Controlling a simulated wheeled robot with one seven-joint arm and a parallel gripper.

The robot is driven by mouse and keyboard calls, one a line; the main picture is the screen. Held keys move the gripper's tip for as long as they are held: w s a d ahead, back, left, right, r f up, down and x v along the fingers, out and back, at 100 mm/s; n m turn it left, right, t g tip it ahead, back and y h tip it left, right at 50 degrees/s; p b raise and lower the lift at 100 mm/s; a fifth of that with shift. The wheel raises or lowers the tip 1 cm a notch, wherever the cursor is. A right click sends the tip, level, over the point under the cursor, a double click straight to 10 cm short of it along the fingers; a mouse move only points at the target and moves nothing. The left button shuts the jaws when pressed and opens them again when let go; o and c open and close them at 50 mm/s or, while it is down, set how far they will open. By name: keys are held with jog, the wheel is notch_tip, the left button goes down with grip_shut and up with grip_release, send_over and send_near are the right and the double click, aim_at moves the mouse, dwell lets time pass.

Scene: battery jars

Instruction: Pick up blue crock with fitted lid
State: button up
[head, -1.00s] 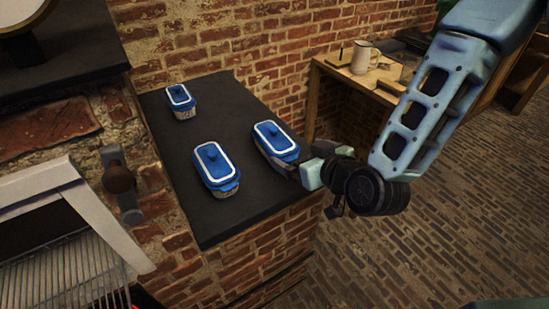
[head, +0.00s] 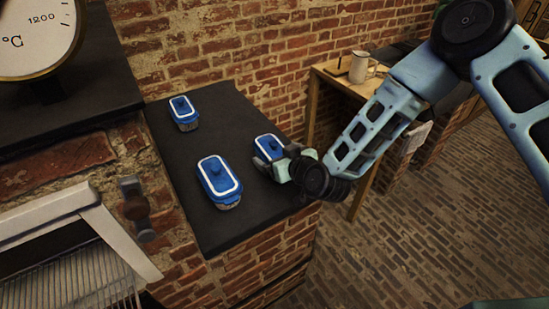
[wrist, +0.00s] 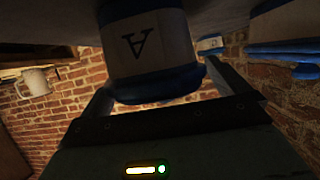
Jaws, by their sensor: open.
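Three crocks with blue lids stand on a dark counter: one at the back left (head: 184,112), one at the front (head: 219,181) and one at the right (head: 268,145). My gripper (head: 275,158) is open at the near right end of the right crock, which it partly hides.
The dark counter (head: 235,110) has bare room between the crocks and a brick wall (head: 225,50) behind. A wooden table (head: 335,75) with a white jug (head: 362,66) stands beyond at the right. A large dial (head: 38,35) is at the upper left.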

jog(key=c, duration=1.3)
jog(key=shift+r, duration=0.1)
jog(key=shift+c, duration=0.9)
jog(key=shift+w, duration=0.1)
